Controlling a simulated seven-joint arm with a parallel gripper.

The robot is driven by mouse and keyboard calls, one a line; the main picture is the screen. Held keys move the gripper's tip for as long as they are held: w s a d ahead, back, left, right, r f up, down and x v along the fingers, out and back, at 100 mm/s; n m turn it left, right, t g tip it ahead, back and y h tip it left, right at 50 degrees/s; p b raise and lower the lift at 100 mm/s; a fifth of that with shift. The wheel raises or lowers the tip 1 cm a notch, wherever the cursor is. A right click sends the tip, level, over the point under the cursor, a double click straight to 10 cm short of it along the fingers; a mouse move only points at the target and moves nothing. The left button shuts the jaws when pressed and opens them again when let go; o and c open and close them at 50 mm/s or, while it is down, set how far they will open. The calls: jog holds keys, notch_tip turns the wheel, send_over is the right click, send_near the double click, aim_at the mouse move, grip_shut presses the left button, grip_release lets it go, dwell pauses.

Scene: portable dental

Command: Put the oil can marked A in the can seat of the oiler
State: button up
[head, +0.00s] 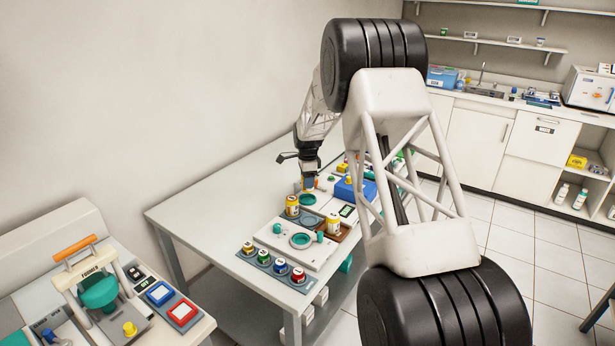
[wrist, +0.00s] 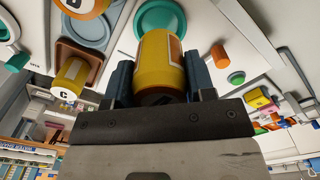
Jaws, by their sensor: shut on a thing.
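My gripper (head: 309,184) is shut on a yellow can (wrist: 162,60) and holds it above the left table's white unit. In the wrist view the can sits between the dark fingers; no letter shows on its visible side. A round teal-rimmed seat (head: 308,199) lies just below the gripper in the head view, and just beyond the can in the wrist view (wrist: 160,18). A can marked C (wrist: 70,82) and another yellow can (wrist: 84,5) with a partly cut-off letter stand nearby. In the head view, two yellow cans stand at the front (head: 292,206) and right (head: 333,226).
A brown tray (head: 343,232) is by the right can. A blue box (head: 352,189) stands to the right. The table's left part is bare.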

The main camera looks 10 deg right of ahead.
jog(key=shift+f, duration=2.25)
jog(key=shift+f, duration=0.1)
jog(key=o, duration=1)
jog(key=shift+o, duration=0.2)
jog(key=shift+r, duration=3.85)
